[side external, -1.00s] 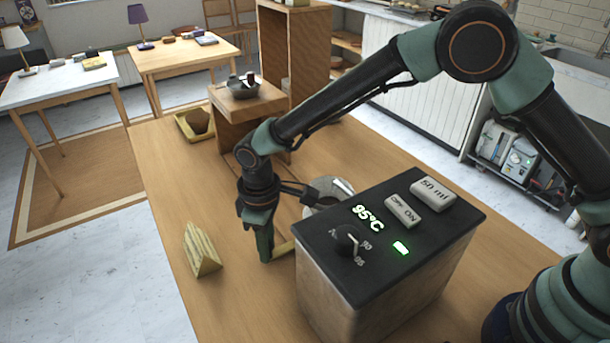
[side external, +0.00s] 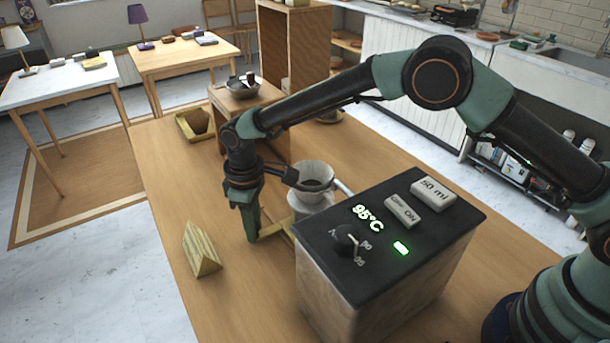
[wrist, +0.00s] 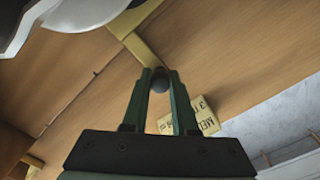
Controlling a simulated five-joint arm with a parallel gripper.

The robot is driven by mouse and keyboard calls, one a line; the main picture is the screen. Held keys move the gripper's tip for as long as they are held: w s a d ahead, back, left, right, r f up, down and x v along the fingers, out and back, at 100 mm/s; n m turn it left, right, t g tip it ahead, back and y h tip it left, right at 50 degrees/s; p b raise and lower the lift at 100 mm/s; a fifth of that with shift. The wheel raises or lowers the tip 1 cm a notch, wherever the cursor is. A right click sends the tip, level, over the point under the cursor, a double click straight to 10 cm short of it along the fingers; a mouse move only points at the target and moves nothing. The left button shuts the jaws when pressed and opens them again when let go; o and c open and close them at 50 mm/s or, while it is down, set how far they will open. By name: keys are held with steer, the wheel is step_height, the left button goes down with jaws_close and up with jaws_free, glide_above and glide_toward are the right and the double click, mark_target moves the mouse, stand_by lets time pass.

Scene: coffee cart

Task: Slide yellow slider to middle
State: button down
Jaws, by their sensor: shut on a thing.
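The yellow slider (side external: 272,232) is a bar low over the table, left of the black-topped machine. In the wrist view its yellow bar (wrist: 139,48) runs from the top down to a dark round knob (wrist: 160,84). My gripper (side external: 252,237) points down at the bar's left end. In the wrist view my gripper (wrist: 159,80) has its two green fingers on either side of the knob, shut on it. A whitish funnel-shaped vessel (side external: 311,178) stands behind the bar; the machine hides part of the bar.
The machine (side external: 385,290) with a dial and switches stands close on the right. A yellow triangular block (side external: 201,250) lies left of my gripper. A yellow tray (side external: 195,125) and a wooden shelf (side external: 292,55) are at the back.

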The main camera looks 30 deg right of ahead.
steer(key=shift+w, duration=1.65)
steer(key=c, duration=0.7)
jaws_free()
steer(key=shift+r, duration=0.1)
step_height(320, 180, up, 12)
